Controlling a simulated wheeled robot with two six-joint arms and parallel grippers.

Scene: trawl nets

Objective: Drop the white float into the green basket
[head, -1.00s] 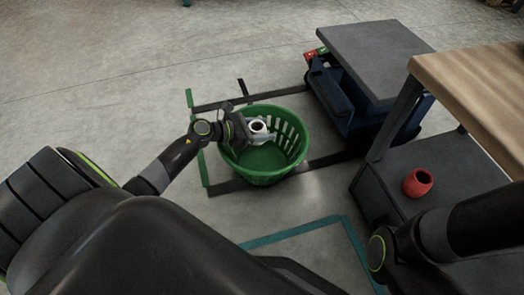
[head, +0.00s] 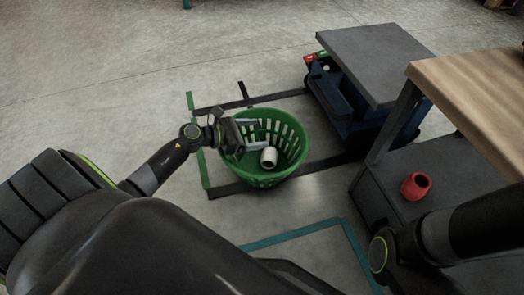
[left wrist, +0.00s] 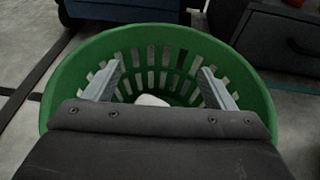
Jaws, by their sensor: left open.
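The white float (head: 268,157) lies inside the green basket (head: 262,180), tipped on its side with its dark hole showing, toward the right of the basket floor. It also shows partly in the left wrist view (left wrist: 151,100), where my gripper body hides its lower part. My left gripper (head: 257,134) is over the left side of the basket. Its fingers are spread wide and empty, apart from the float. In the left wrist view the two grey fingers (left wrist: 160,84) point into the basket (left wrist: 62,88). My right gripper is not in view.
A red float (head: 416,185) stands on a dark surface under the wooden table (head: 475,85) at the right. A blue cart with a grey top (head: 375,60) stands behind the basket on the right. Open floor (head: 120,60) lies at the back left.

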